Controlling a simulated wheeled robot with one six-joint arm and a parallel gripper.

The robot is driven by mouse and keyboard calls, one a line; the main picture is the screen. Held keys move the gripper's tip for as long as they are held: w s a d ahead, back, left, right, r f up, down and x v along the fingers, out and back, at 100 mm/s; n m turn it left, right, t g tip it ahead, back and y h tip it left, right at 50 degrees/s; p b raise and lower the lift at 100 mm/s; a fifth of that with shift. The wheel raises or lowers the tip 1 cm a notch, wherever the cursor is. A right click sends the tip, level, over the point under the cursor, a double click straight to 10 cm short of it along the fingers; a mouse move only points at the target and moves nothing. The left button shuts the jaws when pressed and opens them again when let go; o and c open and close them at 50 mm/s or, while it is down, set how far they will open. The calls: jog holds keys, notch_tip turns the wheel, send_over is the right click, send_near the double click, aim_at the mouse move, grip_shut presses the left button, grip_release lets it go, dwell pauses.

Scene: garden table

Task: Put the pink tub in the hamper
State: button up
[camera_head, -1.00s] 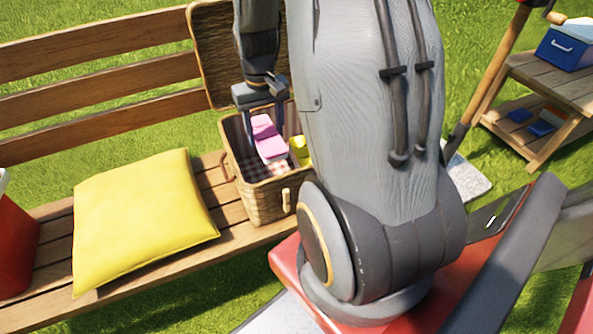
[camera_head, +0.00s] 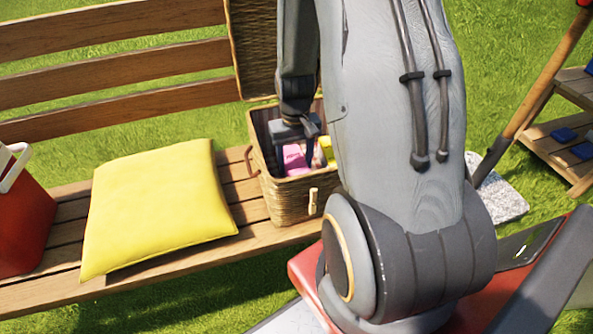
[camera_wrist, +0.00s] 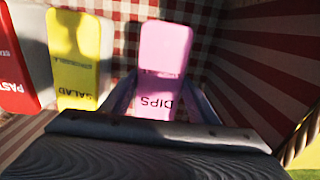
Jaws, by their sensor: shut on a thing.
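The pink tub (camera_wrist: 163,55), lettered DIPS, is between the two fingers of my gripper (camera_wrist: 162,100) in the wrist view. My gripper is shut on it. The hamper (camera_head: 285,200) is a wicker basket with its lid up, standing on the bench. In the head view my gripper (camera_head: 298,150) reaches down into the hamper, and the pink tub (camera_head: 293,158) shows inside, below the rim. Whether the tub touches the hamper's floor I cannot tell. My arm hides the hamper's right side.
Inside the hamper, a yellow tub (camera_wrist: 78,60) lettered SALAD and a red tub (camera_wrist: 18,65) stand left of the pink one in the wrist view. A yellow cushion (camera_head: 155,205) and a red cooler (camera_head: 22,215) are on the bench (camera_head: 60,290).

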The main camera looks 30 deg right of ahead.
aim_at(295, 164)
jog(key=shift+f+b, duration=0.35)
jog(key=shift+f, duration=1.35)
jog(key=o, duration=1.2)
jog(key=shift+f, duration=0.1)
jog(key=shift+c, duration=0.2)
notch_tip(295, 164, up, 12)
jog(key=p, duration=0.2)
jog(key=shift+p, duration=0.3)
